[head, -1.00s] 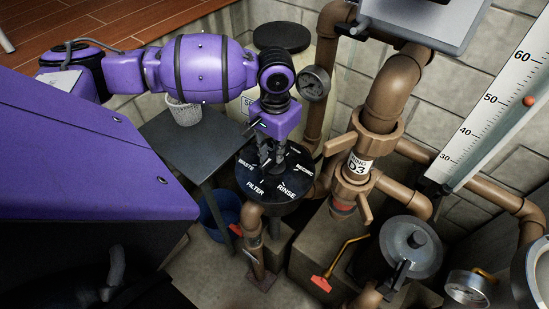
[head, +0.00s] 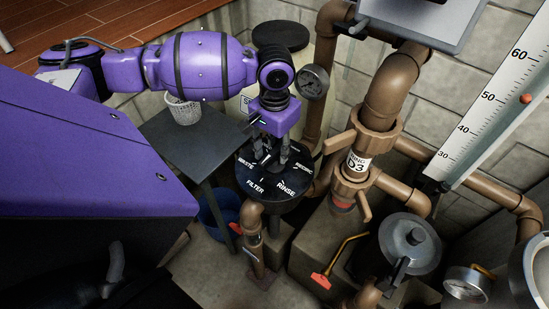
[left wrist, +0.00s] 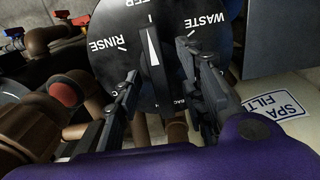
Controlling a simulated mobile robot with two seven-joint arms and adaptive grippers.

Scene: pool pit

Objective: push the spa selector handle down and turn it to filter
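The spa selector (head: 280,199) is a round black dial with white labels, below the left gripper in the head view. FILTER, RINSE and WASTE are legible there. In the left wrist view the dial face (left wrist: 172,20) fills the top, lettering upside down. Its black handle (left wrist: 153,75) carries a white wedge whose narrow end points towards the partly cut-off FILTER label, between RINSE and WASTE. My left gripper (head: 271,156) is open, one finger on each side of the handle, with visible gaps in the left wrist view (left wrist: 158,62). Handle height is unclear. My right gripper is not in view.
A dark side table (head: 195,142) with a white basket (head: 183,110) stands left of the dial. Brown pipes and a D3 valve (head: 357,165) stand close on the right. A pressure gauge (head: 314,82) is behind. A blue bucket (head: 222,212) sits below.

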